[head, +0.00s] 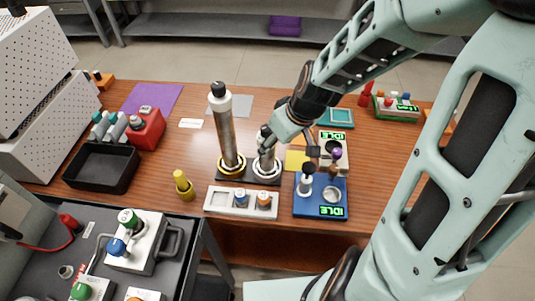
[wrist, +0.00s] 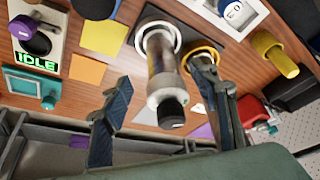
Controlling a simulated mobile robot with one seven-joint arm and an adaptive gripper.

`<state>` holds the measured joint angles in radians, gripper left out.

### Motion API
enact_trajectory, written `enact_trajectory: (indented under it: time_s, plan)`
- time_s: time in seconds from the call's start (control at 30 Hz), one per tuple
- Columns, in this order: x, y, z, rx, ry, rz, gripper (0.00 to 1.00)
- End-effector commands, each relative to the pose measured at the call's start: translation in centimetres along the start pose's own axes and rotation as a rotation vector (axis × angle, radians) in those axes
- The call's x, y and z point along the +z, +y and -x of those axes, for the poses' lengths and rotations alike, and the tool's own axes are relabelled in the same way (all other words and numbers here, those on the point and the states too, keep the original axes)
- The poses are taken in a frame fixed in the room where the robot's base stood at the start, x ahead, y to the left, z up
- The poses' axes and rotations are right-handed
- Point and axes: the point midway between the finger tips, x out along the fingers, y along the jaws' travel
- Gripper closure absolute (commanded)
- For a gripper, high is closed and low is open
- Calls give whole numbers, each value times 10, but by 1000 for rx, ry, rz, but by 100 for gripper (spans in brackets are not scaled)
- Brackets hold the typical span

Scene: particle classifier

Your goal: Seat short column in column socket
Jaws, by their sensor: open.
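The short column (head: 266,158), grey with white ends and a black cap, stands in the white-ringed column socket (head: 268,175). In the wrist view the short column (wrist: 163,75) rises from the white ring (wrist: 147,36) with its cap towards the camera. My gripper (head: 268,141) is at the short column's upper part, partly hiding it in the head view. In the wrist view my gripper (wrist: 163,80) is open, one finger on each side of the column. Whether the fingers touch it, or its base is fully down, I cannot tell.
A taller column (head: 226,125) stands in a gold-ringed socket (head: 233,170) close on the left. A white tray (head: 223,201) lies in front, a blue IDLE device (head: 320,208) to the right. A yellow bottle (head: 183,184) and black bin (head: 101,168) are farther left.

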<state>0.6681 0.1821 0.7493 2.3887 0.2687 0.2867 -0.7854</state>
Motion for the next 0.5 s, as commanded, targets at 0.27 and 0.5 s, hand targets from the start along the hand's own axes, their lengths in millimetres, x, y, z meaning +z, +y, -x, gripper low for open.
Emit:
enact_trajectory:
  time_s: [0.27, 0.5]
  plan:
    - [1, -1, -34, -2, -1, 2, 45]
    - [0, -2, -45, -2, -2, 2, 45]
